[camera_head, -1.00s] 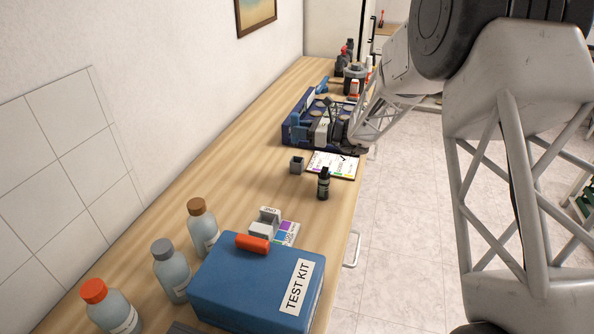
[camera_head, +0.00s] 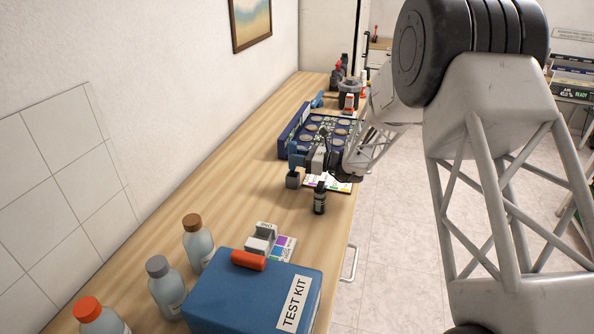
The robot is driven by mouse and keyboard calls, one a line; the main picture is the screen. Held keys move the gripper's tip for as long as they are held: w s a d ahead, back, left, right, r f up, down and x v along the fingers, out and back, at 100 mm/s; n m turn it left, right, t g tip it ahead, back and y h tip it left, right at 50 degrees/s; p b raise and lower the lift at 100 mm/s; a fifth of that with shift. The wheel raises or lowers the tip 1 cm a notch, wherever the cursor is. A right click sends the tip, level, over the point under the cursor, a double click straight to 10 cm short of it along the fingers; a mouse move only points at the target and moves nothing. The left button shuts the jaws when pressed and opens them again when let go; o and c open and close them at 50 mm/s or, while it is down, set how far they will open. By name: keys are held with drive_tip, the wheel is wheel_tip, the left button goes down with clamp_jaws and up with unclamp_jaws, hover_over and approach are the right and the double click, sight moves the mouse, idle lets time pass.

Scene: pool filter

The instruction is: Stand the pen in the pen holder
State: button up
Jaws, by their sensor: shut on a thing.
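The pen holder (camera_head: 293,181) is a small dark grey square cup standing on the wooden counter, left of a white card. My gripper (camera_head: 298,160) is just above and slightly right of it, pointing left, with its tips close over the cup's opening. The jaws are shut on the pen. The pen is too small and too covered by the gripper to make out clearly; a small blue upright shape shows at the fingertips, above the cup. I cannot tell whether the pen's lower end is inside the cup.
A dark blue tray (camera_head: 287,143) with round wells lies behind the gripper. A small dark bottle (camera_head: 320,199) stands in front of the white card (camera_head: 342,187). A blue test kit box (camera_head: 230,300) and several capped bottles stand nearer. The counter left of the cup is clear.

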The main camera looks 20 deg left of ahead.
sight(298, 175)
drive_tip(key=shift+f, duration=0.45)
drive_tip(key=shift+f, duration=0.1)
drive_tip(key=shift+f, duration=1.8)
drive_tip(key=shift+f, duration=0.1)
drive_tip(key=o, duration=1)
drive_tip(key=shift+c, duration=0.2)
drive_tip(key=shift+d, duration=0.15)
drive_tip(key=d, duration=1.1)
drive_tip(key=shift+d, duration=0.35)
